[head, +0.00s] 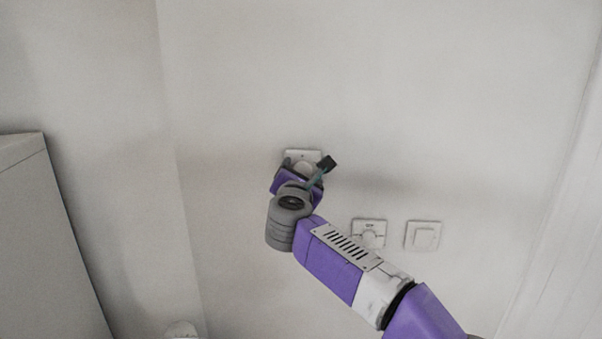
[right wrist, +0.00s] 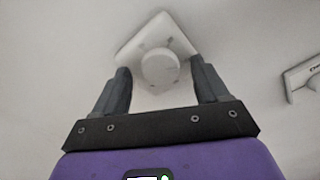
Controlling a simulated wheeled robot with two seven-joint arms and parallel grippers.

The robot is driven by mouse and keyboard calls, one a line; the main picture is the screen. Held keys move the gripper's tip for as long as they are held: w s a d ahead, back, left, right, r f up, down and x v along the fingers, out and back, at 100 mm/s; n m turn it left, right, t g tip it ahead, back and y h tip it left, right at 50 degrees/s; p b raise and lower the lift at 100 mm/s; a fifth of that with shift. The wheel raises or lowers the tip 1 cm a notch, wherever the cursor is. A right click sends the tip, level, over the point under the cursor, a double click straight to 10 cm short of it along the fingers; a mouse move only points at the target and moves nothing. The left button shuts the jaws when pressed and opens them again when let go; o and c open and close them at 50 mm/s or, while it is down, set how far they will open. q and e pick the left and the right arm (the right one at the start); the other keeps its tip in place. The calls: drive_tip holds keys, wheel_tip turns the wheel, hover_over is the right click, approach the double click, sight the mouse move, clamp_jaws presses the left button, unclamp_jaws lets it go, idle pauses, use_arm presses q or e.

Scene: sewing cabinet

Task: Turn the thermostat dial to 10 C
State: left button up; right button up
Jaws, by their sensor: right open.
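A white square wall plate (head: 303,155) with a round dial (right wrist: 160,68) is on the wall, partly behind my right gripper (head: 307,164). In the right wrist view, my right gripper (right wrist: 160,75) is open. Its dark fingers stand left and right of the dial, with a gap to it on both sides. The plate looks tilted there. A second white plate with a round knob (head: 369,234) is lower right on the wall. I cannot read the marks on either, so I cannot tell which is the thermostat. My left gripper is out of view.
A square wall switch (head: 423,236) sits right of the second plate. Part of another plate (right wrist: 304,76) shows at the right edge of the wrist view. A cabinet (head: 40,240) stands at the left, with a small white object (head: 181,330) at the bottom.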

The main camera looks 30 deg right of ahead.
drive_tip(key=shift+w+d, duration=0.15)
drive_tip(key=shift+w, duration=0.05)
drive_tip(key=shift+c, duration=0.2)
drive_tip(key=c, duration=1)
drive_tip(key=shift+n, duration=0.3)
